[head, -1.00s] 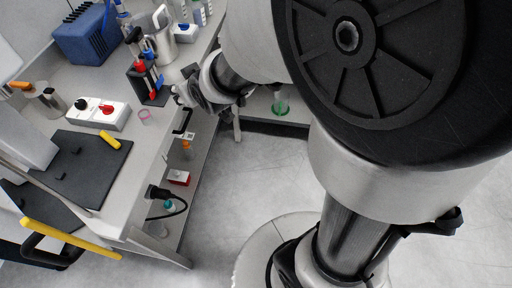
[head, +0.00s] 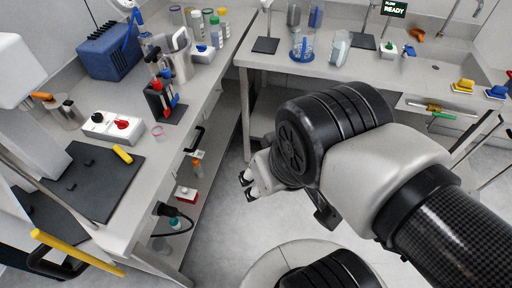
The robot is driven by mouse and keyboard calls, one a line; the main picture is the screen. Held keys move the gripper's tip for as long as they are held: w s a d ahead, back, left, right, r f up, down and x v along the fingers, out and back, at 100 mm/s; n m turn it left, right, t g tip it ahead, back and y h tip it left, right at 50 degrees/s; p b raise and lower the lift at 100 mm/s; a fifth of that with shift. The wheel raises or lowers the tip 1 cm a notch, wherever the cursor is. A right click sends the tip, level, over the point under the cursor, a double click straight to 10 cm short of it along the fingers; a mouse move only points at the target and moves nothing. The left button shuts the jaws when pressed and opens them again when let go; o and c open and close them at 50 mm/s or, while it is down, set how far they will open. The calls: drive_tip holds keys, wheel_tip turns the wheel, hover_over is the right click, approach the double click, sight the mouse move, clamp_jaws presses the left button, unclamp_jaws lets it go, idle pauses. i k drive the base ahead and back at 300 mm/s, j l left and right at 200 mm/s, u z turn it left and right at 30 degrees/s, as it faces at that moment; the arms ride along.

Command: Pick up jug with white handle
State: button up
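A steel jug with a white handle (head: 181,66) stands upright on the left bench in the head view, beside the blue ribbed box. Its pale handle shows at its upper part. Another steel vessel, with an orange handle (head: 66,113), stands nearer on the same bench, at the left. My gripper (head: 247,188) hangs over the floor, right of the left bench and well apart from the jug. Its two dark fingertips look apart, with nothing visible between them.
A red-and-blue tool stand (head: 160,98) is just in front of the jug. The back bench (head: 267,60) holds clear vessels. Open floor lies below my gripper.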

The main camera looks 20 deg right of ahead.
sight(341, 41)
drive_tip(key=l+z, duration=0.1)
drive_tip(key=z, duration=0.3)
drive_tip(key=i+z, duration=0.1)
drive_tip(key=z, duration=0.35)
drive_tip(key=l+z, duration=0.1)
drive_tip(key=z, duration=0.3)
